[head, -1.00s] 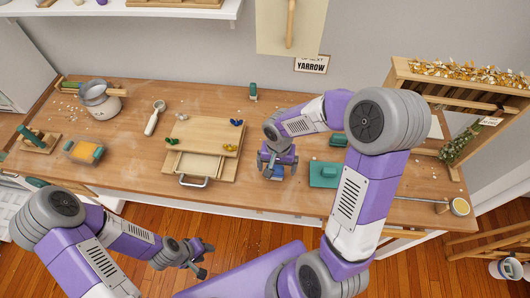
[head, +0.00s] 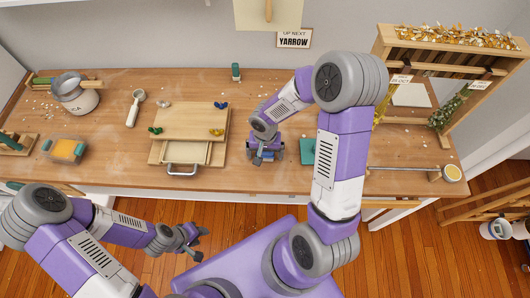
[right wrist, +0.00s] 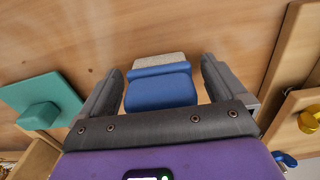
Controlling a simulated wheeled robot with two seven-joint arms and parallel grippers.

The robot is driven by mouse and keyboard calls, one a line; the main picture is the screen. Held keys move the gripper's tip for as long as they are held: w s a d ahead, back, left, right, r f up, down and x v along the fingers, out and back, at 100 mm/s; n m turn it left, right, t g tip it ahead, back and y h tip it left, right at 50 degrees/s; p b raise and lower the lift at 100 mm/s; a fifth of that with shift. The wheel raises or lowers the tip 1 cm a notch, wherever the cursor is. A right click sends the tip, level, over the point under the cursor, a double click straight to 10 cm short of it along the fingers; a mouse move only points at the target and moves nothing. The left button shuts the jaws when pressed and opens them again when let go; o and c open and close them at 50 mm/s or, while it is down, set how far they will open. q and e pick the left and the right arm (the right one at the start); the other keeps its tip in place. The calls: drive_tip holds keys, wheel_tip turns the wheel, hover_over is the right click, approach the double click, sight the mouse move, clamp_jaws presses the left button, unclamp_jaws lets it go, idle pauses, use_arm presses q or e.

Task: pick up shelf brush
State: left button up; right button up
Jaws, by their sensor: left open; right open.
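The shelf brush is a small blue block with a pale beige bristle strip along its far edge. In the right wrist view the brush (right wrist: 160,90) lies on the wooden table between the two fingers of my right gripper (right wrist: 162,72), which is open. In the head view, the right gripper (head: 265,155) is over the table just right of the wooden board and mostly covers the brush. Whether the fingers touch the brush cannot be told. My left gripper (head: 190,240) is open and empty in front of the table's edge, over the floor.
A stacked wooden board (head: 190,122) with a drawer handle and coloured knobs is close left of the right gripper. A teal block (right wrist: 40,103) is on the other side.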

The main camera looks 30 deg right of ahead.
drive_tip(key=c, duration=1.1)
drive_tip(key=shift+o, duration=0.2)
wheel_tip(320, 180, up, 10)
drive_tip(key=p, duration=0.2)
drive_tip(key=shift+p, duration=0.3)
